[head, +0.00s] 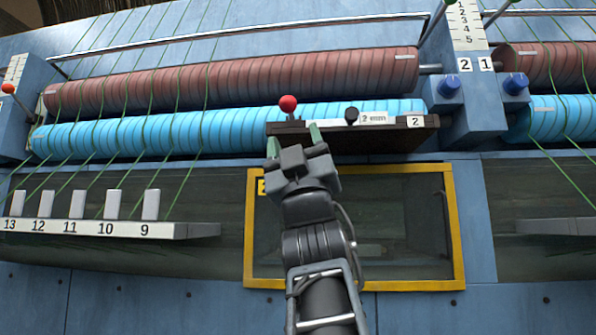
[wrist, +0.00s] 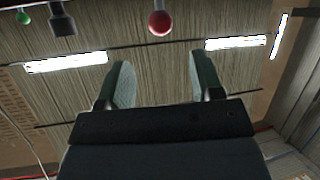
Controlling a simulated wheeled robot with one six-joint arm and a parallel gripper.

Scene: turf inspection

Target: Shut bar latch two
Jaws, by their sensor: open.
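A dark bar-like ledge (head: 390,137) marked 2 runs across the front of the blue roller. No part is plainly labelled as bar latch two. My gripper (head: 293,138) is open and empty just below the ledge's left end, with the red knob above its fingers. Contact with the ledge cannot be told. In the wrist view, my gripper (wrist: 163,82) has its fingers spread, with the red knob (wrist: 159,22) beyond and between them.
A yellow-framed dark window (head: 455,240) lies behind my arm. A shelf (head: 130,230) with several numbered white blocks is at lower left. Red and blue rollers (head: 225,80) (head: 85,138) span the machine, crossed by green strands. Blue knobs (head: 449,86) sit at right.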

